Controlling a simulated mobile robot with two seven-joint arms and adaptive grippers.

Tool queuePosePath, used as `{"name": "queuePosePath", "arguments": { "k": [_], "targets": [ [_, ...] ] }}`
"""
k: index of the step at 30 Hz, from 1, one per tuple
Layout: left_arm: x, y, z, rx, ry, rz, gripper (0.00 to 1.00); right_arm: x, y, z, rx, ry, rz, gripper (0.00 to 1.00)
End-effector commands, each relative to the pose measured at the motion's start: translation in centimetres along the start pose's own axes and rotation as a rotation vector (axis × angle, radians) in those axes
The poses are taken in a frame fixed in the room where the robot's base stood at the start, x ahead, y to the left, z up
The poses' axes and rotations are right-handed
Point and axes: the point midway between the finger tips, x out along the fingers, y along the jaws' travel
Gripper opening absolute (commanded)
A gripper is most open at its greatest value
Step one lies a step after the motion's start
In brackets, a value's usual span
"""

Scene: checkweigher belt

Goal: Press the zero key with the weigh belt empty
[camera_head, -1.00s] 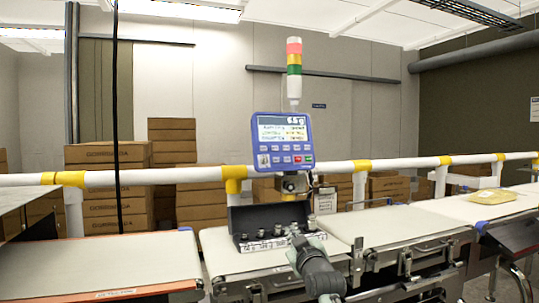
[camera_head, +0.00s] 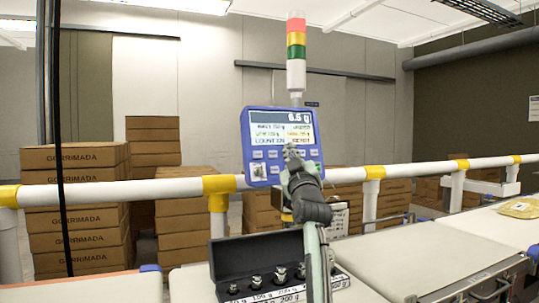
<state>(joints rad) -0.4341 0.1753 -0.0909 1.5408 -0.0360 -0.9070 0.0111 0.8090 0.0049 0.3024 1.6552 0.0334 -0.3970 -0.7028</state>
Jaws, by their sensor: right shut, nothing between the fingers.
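The blue control panel (camera_head: 266,120) stands on a post behind the belts, and its screen (camera_head: 281,127) seems to read 6.5 g. Below the screen are rows of keys, partly hidden behind my gripper, and I cannot tell which one is the zero key. My right gripper (camera_head: 291,154) is shut and empty, its tips in front of the key area; I cannot tell whether they touch it. My left gripper is out of view.
The case holds several metal weights (camera_head: 280,275). A white rail with yellow joints (camera_head: 219,184) runs behind the belts. Another belt section (camera_head: 425,255) at right looks bare, and a yellow packet (camera_head: 521,208) lies farther right. A signal tower (camera_head: 296,55) rises above the panel.

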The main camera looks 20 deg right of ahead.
Motion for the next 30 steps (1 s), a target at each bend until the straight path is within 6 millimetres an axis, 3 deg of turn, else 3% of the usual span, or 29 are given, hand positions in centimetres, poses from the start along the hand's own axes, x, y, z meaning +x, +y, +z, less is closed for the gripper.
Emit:
{"name": "queuePosePath", "arguments": {
  "k": [7, 17, 30],
  "targets": [
    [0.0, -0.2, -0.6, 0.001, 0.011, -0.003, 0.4, 0.3, 0.5, -0.7, 0.001, 0.012, 0.012, 0.0],
    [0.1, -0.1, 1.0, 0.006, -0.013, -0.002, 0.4, 0.4, 0.4, -0.6, 0.001, 0.011, 0.011, 0.0],
    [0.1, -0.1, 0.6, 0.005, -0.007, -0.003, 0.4, 4.1, -2.2, 2.0, 0.002, 0.01, 0.009, 0.0]
  ]
}}
